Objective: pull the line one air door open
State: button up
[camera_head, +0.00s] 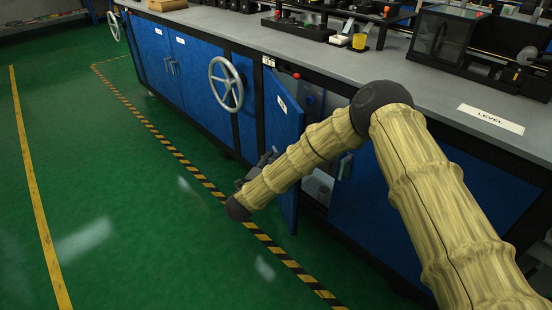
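A blue cabinet door (281,112) with a small white label stands swung out from the bench front. I cannot read the label, so I cannot tell from it whether this is the line one air door. Behind the door, the dark compartment shows a blue-grey part (309,98) and grey fittings lower down. My arm crosses in front of the door and hides its middle. My gripper (264,163) is a small dark shape beside the door's outer edge, mostly hidden by my wrist. I cannot tell whether its fingers touch the door or are open.
A handwheel (226,84) sticks out left of the door, with another farther along. The long grey bench top (360,65) carries equipment and a LEVEL label (490,119). Green floor (110,180) lies clear to the left, beyond a yellow-black striped line (172,150).

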jog(key=shift+v, duration=1.45)
jog(key=shift+c, duration=0.4)
